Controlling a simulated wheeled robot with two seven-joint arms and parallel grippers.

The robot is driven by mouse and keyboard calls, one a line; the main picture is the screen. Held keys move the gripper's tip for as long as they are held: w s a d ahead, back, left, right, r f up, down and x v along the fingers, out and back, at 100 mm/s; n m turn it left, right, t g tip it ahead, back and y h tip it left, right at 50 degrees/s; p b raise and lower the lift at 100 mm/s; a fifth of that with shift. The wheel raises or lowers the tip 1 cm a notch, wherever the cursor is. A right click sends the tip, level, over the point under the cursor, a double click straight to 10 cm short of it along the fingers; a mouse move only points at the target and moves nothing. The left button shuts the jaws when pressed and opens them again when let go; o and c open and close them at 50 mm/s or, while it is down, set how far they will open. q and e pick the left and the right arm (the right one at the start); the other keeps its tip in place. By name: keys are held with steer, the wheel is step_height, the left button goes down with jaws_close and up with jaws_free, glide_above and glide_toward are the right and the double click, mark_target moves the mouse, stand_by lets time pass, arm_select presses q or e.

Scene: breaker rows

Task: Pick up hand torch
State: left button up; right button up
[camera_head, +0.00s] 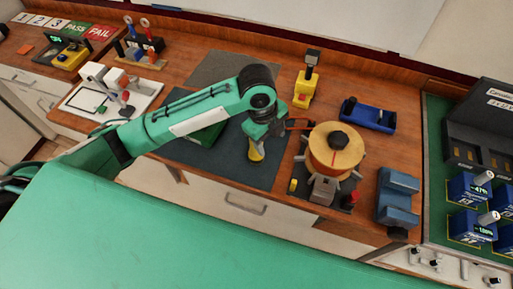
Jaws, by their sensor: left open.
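My left arm reaches in from the left over the bench, and my left gripper (262,133) points down over the dark mat (228,165). Its jaws are open. A small yellow object (256,151), which looks like the hand torch, is right below the gripper on the mat. The gripper hides its upper part, and I cannot tell whether the jaws touch it. My right gripper is not in view.
A wooden cable reel (335,150) stands just right of the gripper. A yellow device with a dark top (305,88) and a blue tool (367,115) stand behind. A green case (207,135) lies under my forearm. A blue vise-like block (397,195) is at right.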

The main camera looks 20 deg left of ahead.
arm_select(q)
steer(key=a+r+m, duration=0.1)
steer(key=w+a+r+m+y, duration=0.1)
steer(key=a, duration=0.1)
steer(key=w+a+r+m+y, duration=0.1)
steer(key=r, duration=0.1)
steer(key=shift+w+a+g, duration=0.15)
steer(key=shift+w+g, duration=0.05)
steer(key=shift+g, duration=0.2)
step_height(320, 180, down, 8)
steer(key=shift+f+p, duration=0.1)
steer(key=shift+p, duration=0.95)
steer(key=shift+a+f+p, duration=0.1)
steer(key=shift+f+p, duration=0.3)
step_height(320, 180, down, 4)
steer(key=shift+a+r+p, duration=0.1)
steer(key=shift+r+p, duration=0.15)
steer(key=shift+p, duration=0.65)
steer(key=shift+f, duration=0.55)
steer(key=c, duration=1.2)
steer(key=shift+r, duration=0.15)
